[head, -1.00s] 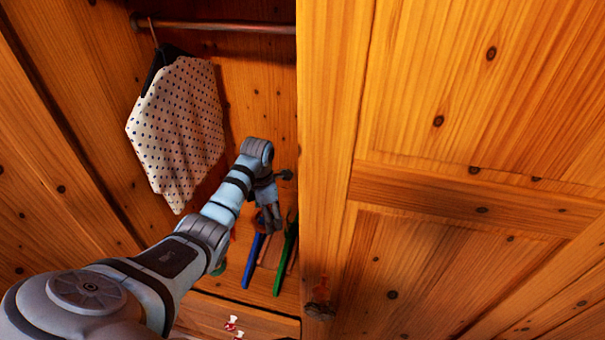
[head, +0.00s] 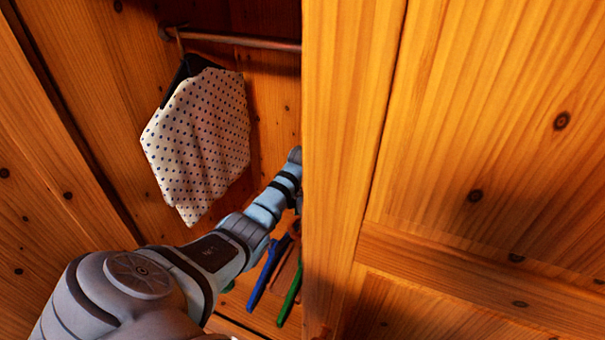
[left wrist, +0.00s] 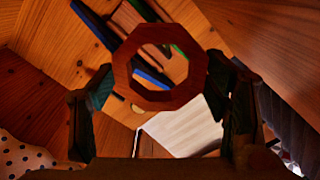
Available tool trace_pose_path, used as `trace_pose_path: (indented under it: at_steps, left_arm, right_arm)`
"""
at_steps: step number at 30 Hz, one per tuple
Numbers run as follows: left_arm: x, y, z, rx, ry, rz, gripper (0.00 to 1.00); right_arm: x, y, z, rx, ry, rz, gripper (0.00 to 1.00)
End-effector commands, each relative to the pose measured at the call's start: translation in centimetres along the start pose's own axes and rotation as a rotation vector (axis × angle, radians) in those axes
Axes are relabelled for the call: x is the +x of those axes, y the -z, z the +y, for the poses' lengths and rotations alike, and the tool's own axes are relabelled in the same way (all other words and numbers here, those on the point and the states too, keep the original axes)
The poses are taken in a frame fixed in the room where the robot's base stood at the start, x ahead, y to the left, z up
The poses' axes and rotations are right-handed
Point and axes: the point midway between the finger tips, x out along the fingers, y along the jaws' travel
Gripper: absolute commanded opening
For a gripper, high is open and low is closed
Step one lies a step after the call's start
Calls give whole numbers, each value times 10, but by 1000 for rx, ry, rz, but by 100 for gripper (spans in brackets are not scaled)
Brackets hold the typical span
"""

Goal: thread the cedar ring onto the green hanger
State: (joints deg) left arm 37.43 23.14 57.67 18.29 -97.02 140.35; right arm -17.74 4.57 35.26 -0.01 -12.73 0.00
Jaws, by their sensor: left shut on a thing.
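The cedar ring (left wrist: 160,101), an octagonal reddish-brown wooden band, is between the two fingers of my left gripper (left wrist: 161,68) in the left wrist view. The fingers are shut on it. The head view hides my left gripper behind the panel. My right gripper is not in view.
A dotted cloth (head: 198,140) hangs on a dark hanger from the rail (head: 240,40), left of my arm. A large wooden panel (head: 345,170) stands close on the right. A brown wooden piece (left wrist: 127,18) lies beside the blue hanger.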

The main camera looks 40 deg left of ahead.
Motion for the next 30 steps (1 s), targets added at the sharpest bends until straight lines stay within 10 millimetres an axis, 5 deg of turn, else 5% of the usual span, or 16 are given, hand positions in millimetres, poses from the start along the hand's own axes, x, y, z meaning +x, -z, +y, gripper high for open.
trace_pose_path:
  at_steps: [12,26,27,30]
  left_arm:
    - [45,1,0,-2,1,0,50]
    - [54,0,0,-1,0,-1,50]
    - [54,0,0,-1,0,-1,71]
    - [54,0,0,-1,0,-1,87]
  right_arm:
    - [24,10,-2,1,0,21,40]
    - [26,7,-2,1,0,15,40]
    - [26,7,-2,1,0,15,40]
    - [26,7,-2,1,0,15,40]
